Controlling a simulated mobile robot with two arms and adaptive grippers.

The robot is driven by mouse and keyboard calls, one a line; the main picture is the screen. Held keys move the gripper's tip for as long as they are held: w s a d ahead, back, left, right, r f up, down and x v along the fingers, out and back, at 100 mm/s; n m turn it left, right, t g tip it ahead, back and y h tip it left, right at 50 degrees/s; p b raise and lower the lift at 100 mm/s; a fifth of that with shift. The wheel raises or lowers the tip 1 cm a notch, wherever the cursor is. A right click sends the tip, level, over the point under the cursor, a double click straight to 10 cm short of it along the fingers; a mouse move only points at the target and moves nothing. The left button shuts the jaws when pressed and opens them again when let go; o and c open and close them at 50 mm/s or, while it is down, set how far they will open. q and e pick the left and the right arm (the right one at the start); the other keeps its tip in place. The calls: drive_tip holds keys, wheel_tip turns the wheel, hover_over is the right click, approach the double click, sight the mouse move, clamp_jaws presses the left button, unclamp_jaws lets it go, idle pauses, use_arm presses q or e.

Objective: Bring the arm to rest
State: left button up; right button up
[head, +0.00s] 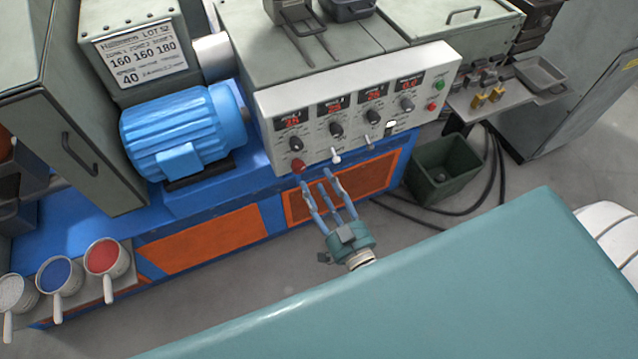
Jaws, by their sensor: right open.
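My right gripper (318,184) is in the middle of the head view, its blue-grey fingers spread apart with nothing between them. The fingers point up the picture toward the lower edge of a white control panel (350,92). I cannot tell how far the fingertips are from the panel in depth. My left gripper is not in view.
A blue motor (183,132) sits on the blue and orange machine base (205,240). Three scoops, with white, blue (60,274) and red (105,256) contents, stand at lower left. A dark green bin (445,170) and black cables (495,180) are on the floor at right.

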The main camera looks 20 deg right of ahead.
drive_tip(key=s+f+n+g, duration=0.1)
drive_tip(key=s+f+g, duration=0.45)
drive_tip(key=f, duration=0.85)
drive_tip(key=s+f+n+g, duration=0.2)
drive_tip(key=s+f+g, duration=0.35)
drive_tip(key=f, duration=0.95)
drive_tip(key=s+d+f+g, duration=0.2)
drive_tip(key=s+f, duration=0.2)
drive_tip(key=s, duration=0.5)
drive_tip(key=s+d+f+n+g, duration=0.1)
drive_tip(key=s+f+g, duration=0.1)
drive_tip(key=s+f, duration=0.3)
drive_tip(key=s+d+f+g+h, duration=0.1)
drive_tip(key=s+f, duration=0.4)
drive_tip(key=s, duration=0.8)
drive_tip(key=shift+s+d+n+g, duration=0.25)
drive_tip(key=shift+d+n+g, duration=0.15)
drive_tip(key=shift+d+g, duration=0.4)
